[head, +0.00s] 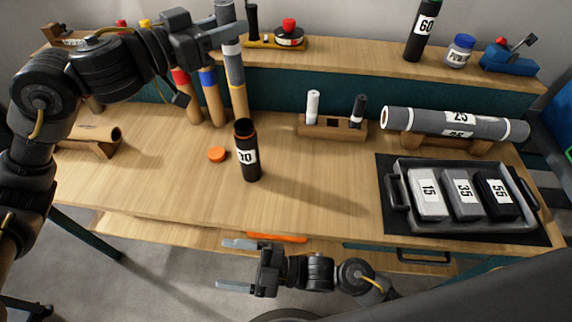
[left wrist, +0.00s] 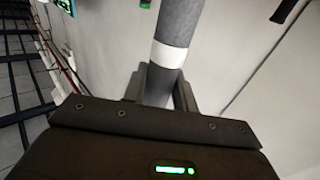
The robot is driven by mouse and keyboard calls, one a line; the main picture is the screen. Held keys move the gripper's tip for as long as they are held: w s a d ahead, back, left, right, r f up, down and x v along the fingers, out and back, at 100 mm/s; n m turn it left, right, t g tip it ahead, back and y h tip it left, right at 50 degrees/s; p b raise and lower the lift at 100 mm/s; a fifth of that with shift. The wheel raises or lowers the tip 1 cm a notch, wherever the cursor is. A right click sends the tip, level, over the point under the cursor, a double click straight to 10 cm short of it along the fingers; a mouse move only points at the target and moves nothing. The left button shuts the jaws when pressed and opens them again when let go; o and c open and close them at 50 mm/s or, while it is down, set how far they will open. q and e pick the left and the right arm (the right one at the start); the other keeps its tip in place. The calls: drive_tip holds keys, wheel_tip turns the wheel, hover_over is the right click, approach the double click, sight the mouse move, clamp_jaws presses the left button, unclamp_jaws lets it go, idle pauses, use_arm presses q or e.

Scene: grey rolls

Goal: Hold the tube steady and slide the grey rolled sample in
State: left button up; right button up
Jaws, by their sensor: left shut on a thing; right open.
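My left gripper (head: 229,34) is shut on a grey roll (head: 233,66) with a white band. The roll hangs nearly upright above the table, and its lower end is up and slightly left of the tube's mouth in the head view. The left wrist view shows the grey roll (left wrist: 183,22) between the fingers. The dark tube (head: 249,168) stands upright on the table, its open reddish-brown mouth upward and a white label on its side. An orange cap (head: 217,154) lies to its left. My right gripper (head: 236,264) is open and empty in front of the table edge.
A wooden holder (head: 333,126) with two small pens stands right of the tube. Farther right are a grey roll marked 25 (head: 420,121) on a stand and a tray (head: 395,194) of numbered blocks. Coloured-top rods (head: 211,100) stand behind. Table between tube and tray is clear.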

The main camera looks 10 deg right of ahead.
wheel_tip(320, 180, up, 6)
drive_tip(key=w+d+n, duration=0.1)
drive_tip(key=d, duration=0.1)
drive_tip(key=m+t+h, duration=0.7)
drive_tip(key=m+t, duration=0.1)
drive_tip(key=m, duration=0.8)
approach(256, 153)
drive_tip(key=x, duration=1.2)
drive_tip(key=shift+w+a, duration=0.3)
drive_tip(key=shift+r, duration=0.1)
drive_tip(key=c, duration=1.1)
use_arm(q)
drive_tip(key=shift+m+g+h, duration=0.3)
drive_tip(key=shift+m+g, duration=0.2)
drive_tip(key=shift+g, duration=0.2)
drive_tip(key=shift+f, duration=3.15)
